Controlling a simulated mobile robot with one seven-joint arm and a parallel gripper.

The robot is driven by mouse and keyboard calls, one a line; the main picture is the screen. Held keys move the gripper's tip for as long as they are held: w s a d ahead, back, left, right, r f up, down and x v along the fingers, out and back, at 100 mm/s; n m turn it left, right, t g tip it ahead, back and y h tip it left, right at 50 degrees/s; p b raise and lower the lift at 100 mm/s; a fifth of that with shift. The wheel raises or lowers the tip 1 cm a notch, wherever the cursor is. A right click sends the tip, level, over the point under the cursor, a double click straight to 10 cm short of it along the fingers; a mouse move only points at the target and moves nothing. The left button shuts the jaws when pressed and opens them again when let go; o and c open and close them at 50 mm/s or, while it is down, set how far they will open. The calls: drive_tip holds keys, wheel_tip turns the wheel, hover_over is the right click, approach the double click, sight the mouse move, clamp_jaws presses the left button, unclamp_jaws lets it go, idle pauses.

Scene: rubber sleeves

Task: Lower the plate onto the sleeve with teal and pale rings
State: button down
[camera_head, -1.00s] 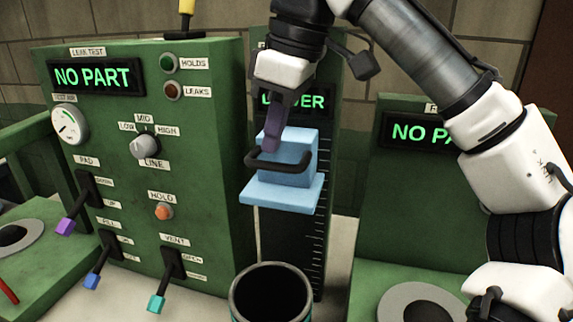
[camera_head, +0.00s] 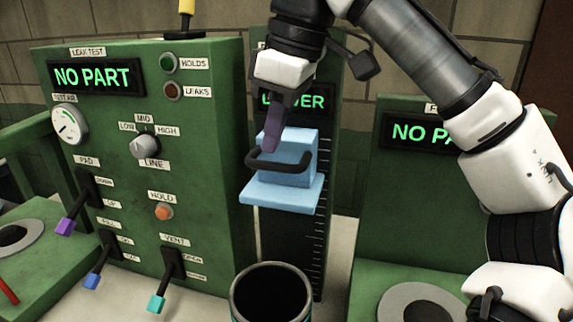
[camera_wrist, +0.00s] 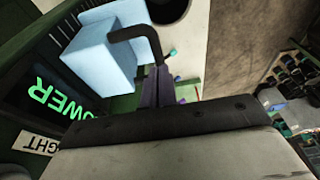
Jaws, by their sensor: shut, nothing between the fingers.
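The plate (camera_head: 282,192) is a light blue slab with a blue block on top and a black bar handle (camera_head: 280,163) in front. It sits raised on a dark column with a scale, above and apart from the sleeve. The sleeve (camera_head: 272,314) stands upright below it, open at the top; a little teal shows on its side at the picture's bottom edge, and the rest is cut off. My gripper (camera_head: 270,146) is shut and empty, its fingertips at the handle. The wrist view shows the block (camera_wrist: 92,52), the handle (camera_wrist: 137,34) and my fingers (camera_wrist: 157,68) close together.
A green leak test panel (camera_head: 205,150) with levers and a knob stands left. Its screen reads NO PART. Another green station (camera_head: 408,200) with a round grey ring (camera_head: 395,297) stands right. Pale floor or bench shows around the sleeve.

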sight(275, 187)
drive_tip(key=d+b+x, duration=0.1)
drive_tip(key=b+x, duration=0.3)
drive_tip(key=x, duration=0.4)
drive_tip(key=s+d+f+b+x, duration=0.1)
drive_tip(key=b+x, duration=0.3)
drive_tip(key=x, duration=0.4)
drive_tip(key=shift+d, duration=0.8)
idle(0.8)
drive_tip(key=shift+r, duration=0.1)
drive_tip(key=p+v, duration=0.2)
drive_tip(key=p, duration=0.1)
drive_tip(key=a+p+v, duration=0.1)
drive_tip(key=p+v, duration=0.4)
drive_tip(key=p, duration=0.1)
drive_tip(key=shift+w+a+r, duration=0.2)
drive_tip(key=shift+a+r, duration=0.1)
drive_tip(key=shift+r, duration=0.2)
idle(0.5)
